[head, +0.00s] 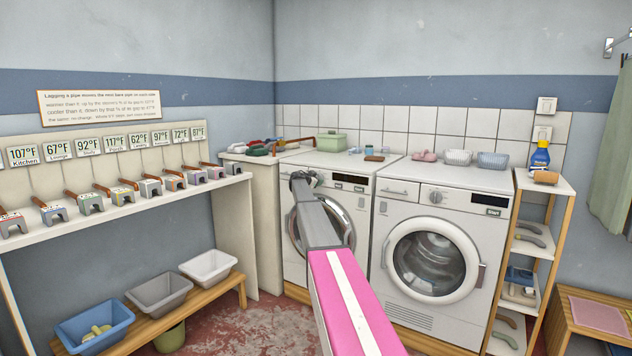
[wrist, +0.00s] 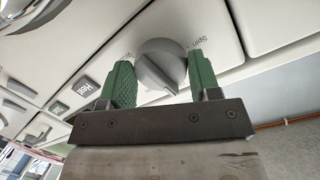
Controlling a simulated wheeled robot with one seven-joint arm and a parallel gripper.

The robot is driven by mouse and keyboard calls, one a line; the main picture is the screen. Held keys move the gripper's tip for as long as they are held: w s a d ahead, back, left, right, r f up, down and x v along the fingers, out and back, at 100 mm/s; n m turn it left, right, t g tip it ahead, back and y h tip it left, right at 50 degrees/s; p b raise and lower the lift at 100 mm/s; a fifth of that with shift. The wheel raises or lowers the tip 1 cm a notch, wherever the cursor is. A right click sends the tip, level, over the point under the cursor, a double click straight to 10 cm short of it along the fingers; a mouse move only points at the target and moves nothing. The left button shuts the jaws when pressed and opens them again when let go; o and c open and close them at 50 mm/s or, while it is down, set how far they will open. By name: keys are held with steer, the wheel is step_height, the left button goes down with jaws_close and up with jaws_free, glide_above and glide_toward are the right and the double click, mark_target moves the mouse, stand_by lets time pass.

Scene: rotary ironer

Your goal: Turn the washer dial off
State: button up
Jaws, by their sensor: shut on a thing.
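The washer (head: 352,221) is the left of two white front-loading machines in the head view. Its grey dial (wrist: 160,66) shows in the wrist view, on the white control panel (wrist: 205,28). The word "Spin" is printed to the right of the dial and another label, partly covered, to its left. My gripper (wrist: 163,85) has green finger pads on both sides of the dial and is shut on it. In the head view my gripper (head: 303,180) is at the panel's left end and hides the dial. I cannot tell which setting the dial points to.
A second machine (head: 440,250) with its own dial (head: 436,197) stands to the right. A green box (head: 331,142) and small items sit on top of the machines. A narrow shelf (head: 545,185) stands at the right, a counter with pipes at the left.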

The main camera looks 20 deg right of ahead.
steer(key=shift+m, duration=0.4)
stand_by(0.3)
steer(key=o, duration=0.9)
steer(key=shift+s+a, duration=0.1)
steer(key=v, duration=1)
steer(key=shift+s+a+r, duration=0.15)
steer(key=shift+s, duration=0.15)
